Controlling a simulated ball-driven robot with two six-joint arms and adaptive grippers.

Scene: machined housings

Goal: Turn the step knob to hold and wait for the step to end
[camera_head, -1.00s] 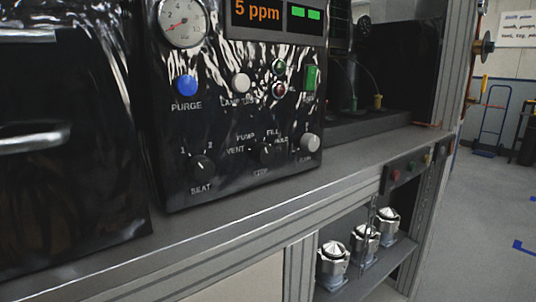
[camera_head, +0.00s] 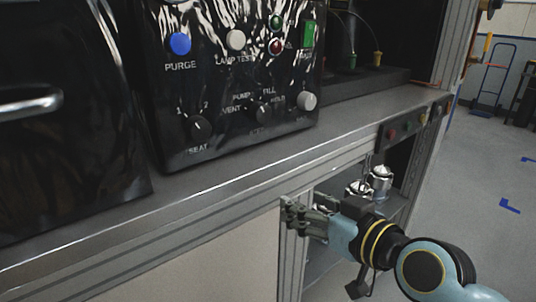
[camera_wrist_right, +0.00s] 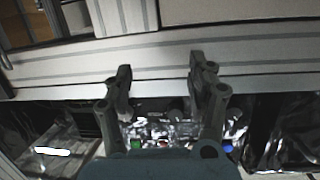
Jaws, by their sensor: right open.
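The step knob (camera_head: 263,112) is a black rotary knob low on the dark control panel (camera_head: 215,140), with marks VENT, PUMP, FILL and HOLD around it. My right gripper (camera_head: 291,218) is open and empty, in front of the bench's front rail and below and apart from the panel. Its two fingers (camera_wrist_right: 160,90) show apart in the right wrist view, with the panel (camera_wrist_right: 165,132) upside down beyond them. My left gripper is not in view.
The black seat knob (camera_head: 198,127) is left of the step knob and a grey knob (camera_head: 306,101) is right of it. A blue purge button (camera_head: 179,43) sits above. The bench ledge (camera_head: 240,163) juts out below the panel. Metal parts (camera_head: 380,178) stand on the lower shelf.

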